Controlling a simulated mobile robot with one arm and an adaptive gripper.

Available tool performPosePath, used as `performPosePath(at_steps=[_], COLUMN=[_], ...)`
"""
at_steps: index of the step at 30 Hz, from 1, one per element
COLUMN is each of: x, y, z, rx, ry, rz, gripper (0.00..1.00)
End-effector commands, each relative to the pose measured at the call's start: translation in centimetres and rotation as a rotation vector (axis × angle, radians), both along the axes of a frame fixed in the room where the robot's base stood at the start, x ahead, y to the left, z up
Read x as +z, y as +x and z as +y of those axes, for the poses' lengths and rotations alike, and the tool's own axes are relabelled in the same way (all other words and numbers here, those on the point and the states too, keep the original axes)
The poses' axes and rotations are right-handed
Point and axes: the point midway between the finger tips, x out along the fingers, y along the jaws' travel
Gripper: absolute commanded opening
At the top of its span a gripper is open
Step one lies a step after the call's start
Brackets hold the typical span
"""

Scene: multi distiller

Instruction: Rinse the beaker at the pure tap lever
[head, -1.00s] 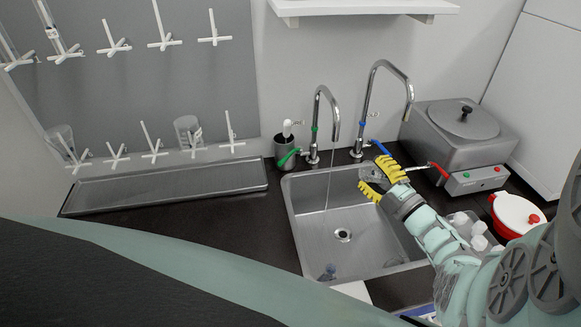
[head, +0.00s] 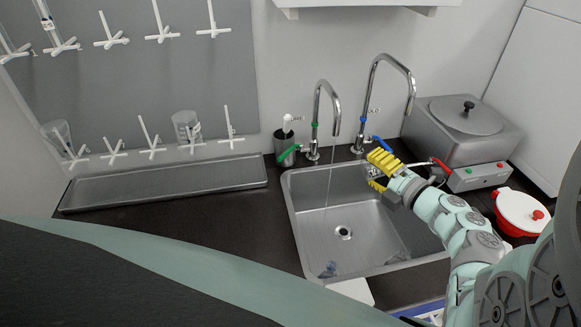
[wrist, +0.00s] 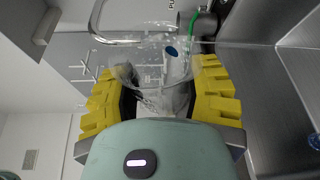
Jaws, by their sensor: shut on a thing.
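My gripper (head: 375,170) has yellow ribbed fingers and is over the right back part of the sink, below the blue-lever tap (head: 398,70). It is shut on a clear glass beaker (wrist: 150,68), which shows between the fingers in the wrist view. Whether the beaker holds liquid I cannot tell. The blue lever (head: 380,142) is just above the gripper. The other tap (head: 320,100) has a green lever (head: 288,153), and a thin water stream falls from it into the sink. The gripper is to the right of this stream.
The steel sink (head: 292,215) has small clear or bluish items at its bottom. A steel bath (head: 465,140) with a red-handled spout and a red-and-white pot (head: 520,212) stand to the right. A drying rack (head: 185,75) and drip tray (head: 165,184) are at left.

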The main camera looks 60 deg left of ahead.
Motion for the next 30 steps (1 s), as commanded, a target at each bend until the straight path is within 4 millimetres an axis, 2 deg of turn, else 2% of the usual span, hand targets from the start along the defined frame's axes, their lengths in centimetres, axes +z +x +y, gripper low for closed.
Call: performPosePath(at_steps=[9,16,24,30], x=[-0.10,-0.11,0.11,0.13], y=[-0.38,-0.31,-0.34,-0.21], z=[0.19,0.16,0.13,0.14], rx=[0.012,0.008,0.011,0.007], ry=[-0.138,-0.188,-0.315,-0.349], rz=[-0.340,-0.452,-0.759,-0.847], gripper=[0.14,0.14,0.14,0.14])
